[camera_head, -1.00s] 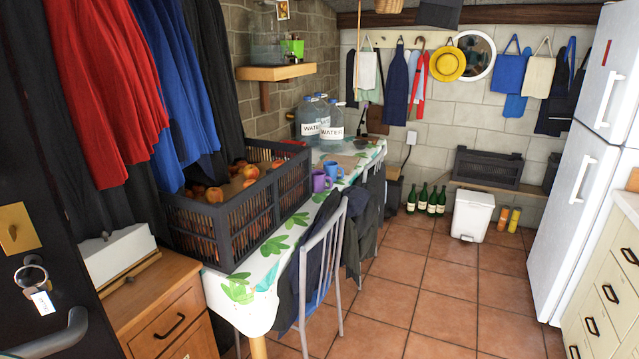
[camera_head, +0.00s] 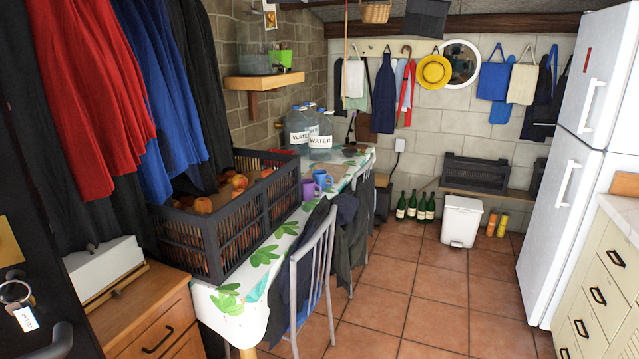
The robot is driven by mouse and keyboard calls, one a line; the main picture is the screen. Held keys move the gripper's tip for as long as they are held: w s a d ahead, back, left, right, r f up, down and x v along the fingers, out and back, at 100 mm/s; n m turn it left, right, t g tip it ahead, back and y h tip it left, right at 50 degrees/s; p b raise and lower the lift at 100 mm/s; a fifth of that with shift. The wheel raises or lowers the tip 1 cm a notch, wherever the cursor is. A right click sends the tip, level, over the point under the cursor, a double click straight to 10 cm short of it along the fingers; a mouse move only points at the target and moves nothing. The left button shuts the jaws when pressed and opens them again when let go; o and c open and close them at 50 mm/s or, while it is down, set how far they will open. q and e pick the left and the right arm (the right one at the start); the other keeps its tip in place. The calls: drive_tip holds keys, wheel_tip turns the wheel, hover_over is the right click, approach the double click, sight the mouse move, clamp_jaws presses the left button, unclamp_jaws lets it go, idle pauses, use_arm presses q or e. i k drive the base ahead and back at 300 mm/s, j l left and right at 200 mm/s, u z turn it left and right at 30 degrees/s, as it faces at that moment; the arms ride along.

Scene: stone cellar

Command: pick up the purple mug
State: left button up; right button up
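The purple mug (camera_head: 309,189) stands upright on the long table with the leaf-patterned white cloth (camera_head: 273,262). It is just right of the dark crate (camera_head: 216,240) of orange-red fruit. A blue mug (camera_head: 323,178) stands close behind it and to its right. The purple mug's handle points right. Neither of my grippers shows in the head view.
Large water bottles (camera_head: 320,146) stand farther back on the table. A metal chair (camera_head: 312,268) draped with dark clothes stands at the table's right side. A wooden cabinet (camera_head: 145,312) is at the near left. Tiled floor (camera_head: 418,280) is clear between the chair and the white fridge (camera_head: 575,170).

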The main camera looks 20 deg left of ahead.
sight(309, 186)
drive_tip(key=i+l+z, duration=0.1)
drive_tip(key=i+z, duration=0.25)
drive_tip(key=i, duration=1.6)
drive_tip(key=i+u, duration=0.35)
drive_tip(key=i+l+u, duration=0.2)
drive_tip(key=i+u, duration=0.15)
drive_tip(key=i+l+u, duration=0.25)
drive_tip(key=u, duration=0.15)
drive_tip(key=i, duration=0.15)
